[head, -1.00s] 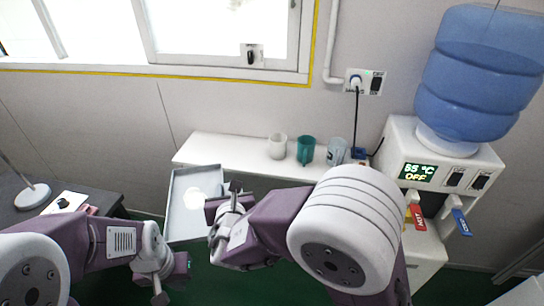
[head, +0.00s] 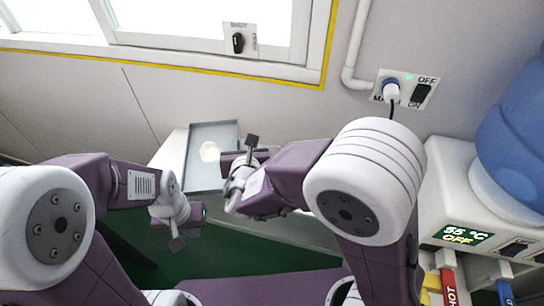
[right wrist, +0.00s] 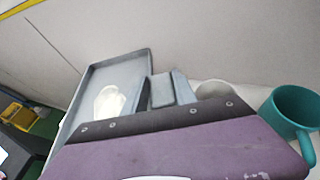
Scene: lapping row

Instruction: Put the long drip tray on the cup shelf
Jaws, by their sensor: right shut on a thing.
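The long drip tray (head: 192,174) is a shallow grey tray with a raised rim and a pale round patch inside. It also shows in the right wrist view (right wrist: 77,104). My right gripper (head: 240,165) is shut on its right side; the fingers show in the right wrist view (right wrist: 163,92). The tray overlaps the left part of the white cup shelf (head: 168,157) in the head view. I cannot tell whether it touches the shelf. My left gripper (head: 188,228) hangs in front of the shelf, apart from the tray; its jaw opening is unclear.
In the right wrist view a white cup (right wrist: 213,89) and a teal mug (right wrist: 292,112) stand right of the gripper. My right arm hides most of the shelf in the head view. The water dispenser (head: 450,190) stands at the right. A wall rises behind the shelf.

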